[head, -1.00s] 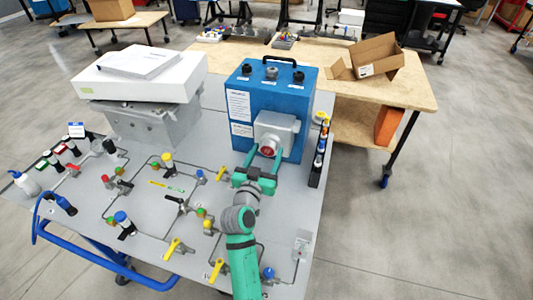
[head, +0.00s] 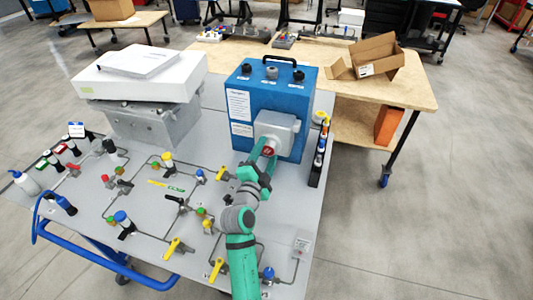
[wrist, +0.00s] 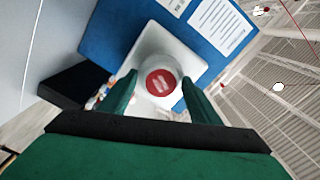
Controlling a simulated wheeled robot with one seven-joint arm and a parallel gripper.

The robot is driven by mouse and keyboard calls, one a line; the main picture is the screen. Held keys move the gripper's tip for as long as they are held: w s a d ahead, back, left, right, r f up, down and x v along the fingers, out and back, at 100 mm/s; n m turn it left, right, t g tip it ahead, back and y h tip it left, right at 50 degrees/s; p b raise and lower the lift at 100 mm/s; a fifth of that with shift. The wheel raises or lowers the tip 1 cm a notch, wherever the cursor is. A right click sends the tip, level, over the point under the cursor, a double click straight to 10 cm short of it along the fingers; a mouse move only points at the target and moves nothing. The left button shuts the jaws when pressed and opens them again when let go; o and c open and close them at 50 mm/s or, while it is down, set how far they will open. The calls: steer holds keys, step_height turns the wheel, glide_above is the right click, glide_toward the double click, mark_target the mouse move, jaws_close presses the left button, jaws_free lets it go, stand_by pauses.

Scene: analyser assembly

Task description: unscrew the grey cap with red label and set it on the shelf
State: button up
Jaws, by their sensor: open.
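The grey cap with the red label (head: 268,151) sits on the front of the grey housing (head: 284,130) of the blue analyser box (head: 258,91). In the wrist view the cap's red face (wrist: 160,83) shows between my two fingers, near their tips. My gripper (head: 264,150) is open, with one finger on each side of the cap. It is turned about its axis compared with the box, which looks tilted in the wrist view. I cannot tell whether the fingers touch the cap.
A narrow black rack of small bottles (head: 319,155) stands right of the blue box. A white box (head: 140,78) on a grey metal block stands to the left. Pipes and yellow-handled valves (head: 173,245) cover the grey panel in front. A wooden table (head: 390,85) stands behind.

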steer(key=m, duration=0.5)
steer(key=shift+m, duration=0.3)
steer(key=shift+c, duration=0.6)
steer(key=c, duration=1.1)
steer(key=n, duration=0.5)
steer(key=shift+f+n, duration=0.15)
steer(key=shift+n, duration=0.25)
steer(key=n, duration=1.2)
steer(key=shift+f+n, duration=0.1)
steer(key=shift+n, duration=0.3)
steer(key=n, duration=0.5)
steer(key=shift+s+n, duration=0.1)
steer(key=shift+n, duration=0.2)
